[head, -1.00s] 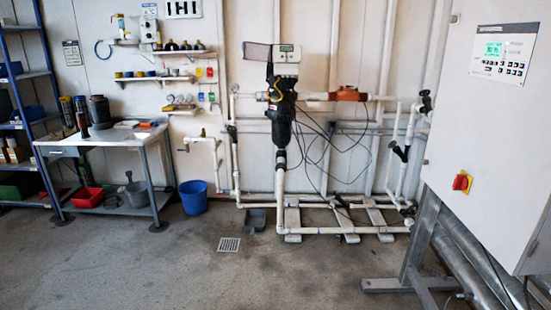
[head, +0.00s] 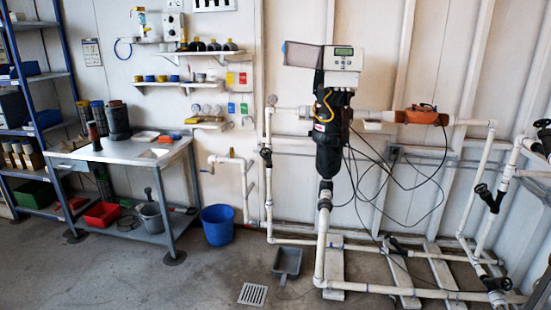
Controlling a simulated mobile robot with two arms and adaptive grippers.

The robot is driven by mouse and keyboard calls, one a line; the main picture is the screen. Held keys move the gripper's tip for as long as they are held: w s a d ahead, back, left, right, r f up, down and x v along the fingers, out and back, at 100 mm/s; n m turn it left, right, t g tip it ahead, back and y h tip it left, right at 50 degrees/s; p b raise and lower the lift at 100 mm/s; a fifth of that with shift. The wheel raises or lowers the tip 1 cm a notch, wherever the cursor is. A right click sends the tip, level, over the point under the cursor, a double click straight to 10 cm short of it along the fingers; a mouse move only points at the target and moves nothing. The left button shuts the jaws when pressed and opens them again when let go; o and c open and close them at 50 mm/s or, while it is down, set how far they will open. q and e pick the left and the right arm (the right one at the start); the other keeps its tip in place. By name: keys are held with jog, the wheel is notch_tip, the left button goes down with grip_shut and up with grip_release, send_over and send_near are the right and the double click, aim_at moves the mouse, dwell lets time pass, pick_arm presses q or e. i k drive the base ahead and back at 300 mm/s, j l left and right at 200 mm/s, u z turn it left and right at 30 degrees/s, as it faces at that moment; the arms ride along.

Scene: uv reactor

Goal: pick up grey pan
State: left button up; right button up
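A grey pan (head: 287,262), shaped like a dustpan, lies on the concrete floor in the head view. It is below the pipework and right of the blue bucket, just above and right of the floor drain. Nothing covers it. Neither of my grippers shows in the head view, so their state cannot be seen.
A blue bucket (head: 217,225) stands beside the workbench (head: 120,152). A floor drain (head: 252,294) lies in front of the pan. White pipes (head: 320,245) and floor supports (head: 333,268) stand close on the pan's right. The floor at lower left is clear.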

aim_at(287, 263)
jog(key=i+j+u, duration=0.1)
jog(key=i+u, duration=0.25)
jog(key=i, duration=0.55)
jog(key=i+l+u, duration=0.15)
jog(key=i+u, duration=0.2)
jog(key=i, duration=0.55)
